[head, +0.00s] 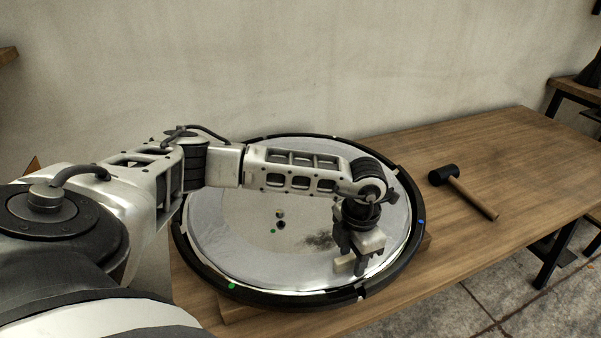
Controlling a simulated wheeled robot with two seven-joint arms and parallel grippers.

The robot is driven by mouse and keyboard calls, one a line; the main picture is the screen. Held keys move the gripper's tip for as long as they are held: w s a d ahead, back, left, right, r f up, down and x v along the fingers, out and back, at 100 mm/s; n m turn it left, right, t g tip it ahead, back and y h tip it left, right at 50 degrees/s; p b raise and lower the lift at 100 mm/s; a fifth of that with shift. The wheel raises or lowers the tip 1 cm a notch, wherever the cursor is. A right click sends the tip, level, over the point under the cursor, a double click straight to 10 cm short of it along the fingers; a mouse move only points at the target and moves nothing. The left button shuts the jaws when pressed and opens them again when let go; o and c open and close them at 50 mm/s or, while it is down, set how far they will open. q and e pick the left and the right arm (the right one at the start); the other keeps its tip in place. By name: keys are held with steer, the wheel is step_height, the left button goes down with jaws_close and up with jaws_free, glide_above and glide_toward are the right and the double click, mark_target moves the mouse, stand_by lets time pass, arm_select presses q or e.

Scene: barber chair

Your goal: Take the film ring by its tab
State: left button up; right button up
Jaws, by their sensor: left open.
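A large round disc with a black rim (193,268) lies on the wooden table. A pale grey, glossy ring that looks like the film ring (222,262) lies inside the rim around a lighter centre. My left arm reaches across the disc from the left. My left gripper (359,258) points down, open, over the right front part of the ring near the rim. I cannot tell whether its fingertips touch the surface. No tab can be made out clearly; the gripper and arm hide part of the ring. My right gripper is not in view.
A mallet with a black head (443,175) and wooden handle lies on the wooden table (510,150), right of the disc. The rim carries a green dot (231,286) and a blue dot (421,221). A dark smudge (320,240) lies left of the gripper. A wall stands behind.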

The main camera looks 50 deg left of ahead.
arm_select(q)
jaws_close()
stand_by(0.3)
